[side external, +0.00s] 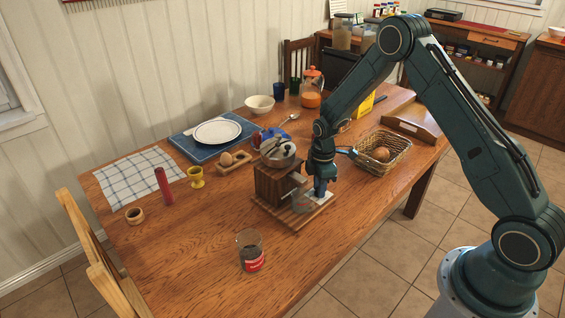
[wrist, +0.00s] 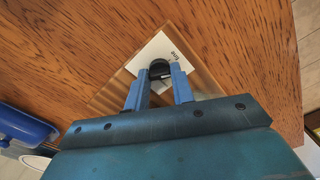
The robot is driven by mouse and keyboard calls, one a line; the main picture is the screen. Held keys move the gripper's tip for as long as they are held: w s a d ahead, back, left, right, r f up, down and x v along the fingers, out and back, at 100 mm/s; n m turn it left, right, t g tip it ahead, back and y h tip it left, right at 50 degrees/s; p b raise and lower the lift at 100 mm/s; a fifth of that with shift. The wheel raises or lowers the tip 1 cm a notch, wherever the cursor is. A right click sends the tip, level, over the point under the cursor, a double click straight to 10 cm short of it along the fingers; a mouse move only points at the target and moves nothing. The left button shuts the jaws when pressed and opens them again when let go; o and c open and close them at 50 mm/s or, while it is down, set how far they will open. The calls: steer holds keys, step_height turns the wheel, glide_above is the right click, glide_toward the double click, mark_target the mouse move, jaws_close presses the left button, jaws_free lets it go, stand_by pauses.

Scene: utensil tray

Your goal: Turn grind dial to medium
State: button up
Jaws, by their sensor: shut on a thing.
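The coffee grinder (side external: 272,187) is a brown wooden box with a metal top, standing on a slatted wooden board (side external: 291,216) on the table. In the wrist view, the grind dial (wrist: 159,68) is a small dark round knob on a white card (wrist: 153,48) with lettering that I can only partly read. My gripper (wrist: 165,76) has its blue fingers closed on the sides of the dial. In the side external view, my gripper (side external: 320,190) points down beside the grinder, over the card's end of the board. The dial is hidden there, and its setting cannot be read.
A glass jar with a red label (side external: 251,252) stands in front of the board. A wicker basket (side external: 381,154) is to the right of my gripper. An egg holder (side external: 233,164) and a blue tray with a plate (side external: 190,146) lie behind left. The front right table is clear.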

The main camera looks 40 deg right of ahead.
steer(key=o, duration=1)
steer(key=shift+r, duration=0.15)
step_height(320, 180, up, 14)
steer(key=shift+f, duration=0.25)
